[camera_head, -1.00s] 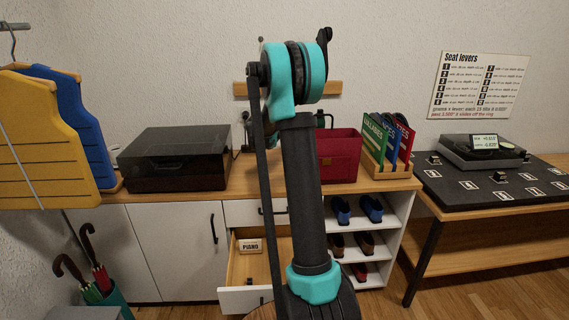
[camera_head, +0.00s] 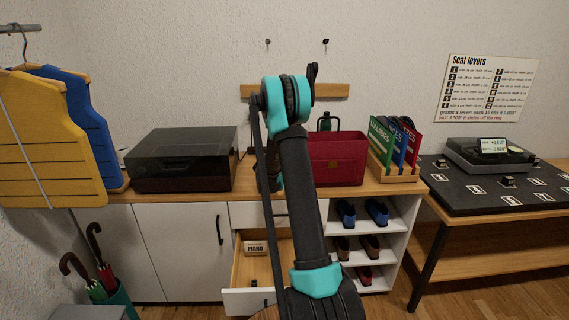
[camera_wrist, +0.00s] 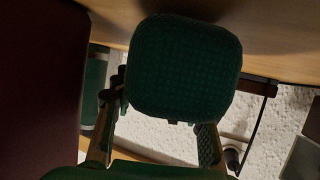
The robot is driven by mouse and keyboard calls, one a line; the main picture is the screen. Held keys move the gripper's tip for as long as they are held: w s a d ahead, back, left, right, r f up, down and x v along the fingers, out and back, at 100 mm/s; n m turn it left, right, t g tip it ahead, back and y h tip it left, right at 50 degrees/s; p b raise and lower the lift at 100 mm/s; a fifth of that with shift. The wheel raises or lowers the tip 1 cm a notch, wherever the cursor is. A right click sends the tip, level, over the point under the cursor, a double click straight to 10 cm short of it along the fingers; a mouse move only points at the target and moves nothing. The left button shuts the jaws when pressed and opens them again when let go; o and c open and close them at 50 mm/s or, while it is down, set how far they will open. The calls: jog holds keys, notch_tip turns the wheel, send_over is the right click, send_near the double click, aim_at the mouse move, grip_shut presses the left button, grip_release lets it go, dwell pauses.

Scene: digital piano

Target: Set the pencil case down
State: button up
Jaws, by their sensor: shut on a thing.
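In the wrist view, a dark green, rounded, textured thing (camera_wrist: 185,65) that I take for the pencil case is between the two fingers of my gripper (camera_wrist: 158,135). My gripper is shut on it. A wooden surface lies close to it along the top of the wrist view. I cannot tell whether the case touches that surface. In the head view, my arm hides the case and most of my gripper, which is low over the wooden cabinet top (camera_head: 205,196), left of the red box.
The red box (camera_head: 338,160) stands close to the right; its dark red side fills the left of the wrist view (camera_wrist: 38,80). A black-lidded turntable (camera_head: 182,160) is to the left. A rack of folders (camera_head: 392,150) stands further right. A drawer (camera_head: 253,272) is open below.

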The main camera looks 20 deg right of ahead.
jog(key=shift+f, duration=0.2)
jog(key=o, duration=0.9)
